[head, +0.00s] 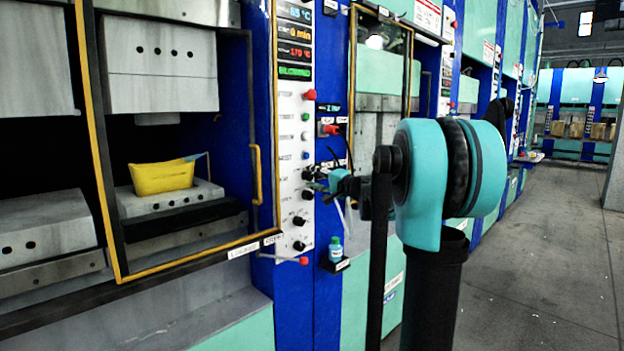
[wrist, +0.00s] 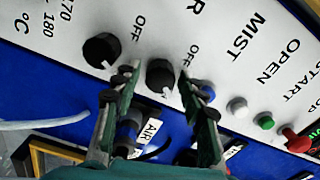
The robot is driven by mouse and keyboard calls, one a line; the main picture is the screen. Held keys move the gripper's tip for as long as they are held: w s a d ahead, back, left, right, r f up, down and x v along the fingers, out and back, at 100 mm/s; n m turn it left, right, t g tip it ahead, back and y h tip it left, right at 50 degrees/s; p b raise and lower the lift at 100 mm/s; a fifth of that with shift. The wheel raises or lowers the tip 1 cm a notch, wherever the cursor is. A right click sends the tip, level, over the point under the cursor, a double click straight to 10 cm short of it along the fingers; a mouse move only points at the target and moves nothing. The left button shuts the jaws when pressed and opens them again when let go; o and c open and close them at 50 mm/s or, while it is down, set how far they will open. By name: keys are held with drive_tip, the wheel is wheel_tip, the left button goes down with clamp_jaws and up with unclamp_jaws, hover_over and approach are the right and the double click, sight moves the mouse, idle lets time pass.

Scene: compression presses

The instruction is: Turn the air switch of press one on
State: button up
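In the wrist view a black round knob (wrist: 160,77) with a pale pointer line sits on the white panel. An "OFF" label is near it, and a label cut off at the top edge ends in "R". My gripper (wrist: 160,70) is open, with one finger on each side of this knob and small gaps visible. Whether the fingers reach down around the knob is unclear. In the head view my gripper (head: 322,186) is at the white control panel (head: 291,130) of the nearest press; my arm partly hides that area.
Another black knob (wrist: 102,50) is close to the left finger. A blue button (wrist: 206,91) is close to the right finger, with white, green and red buttons beyond. A yellow piece (head: 162,176) lies inside the press. A small bottle (head: 336,249) stands on a ledge below my gripper.

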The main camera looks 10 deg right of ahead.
drive_tip(key=shift+s, duration=0.1)
drive_tip(key=v, duration=1.2)
drive_tip(key=shift+a, duration=0.1)
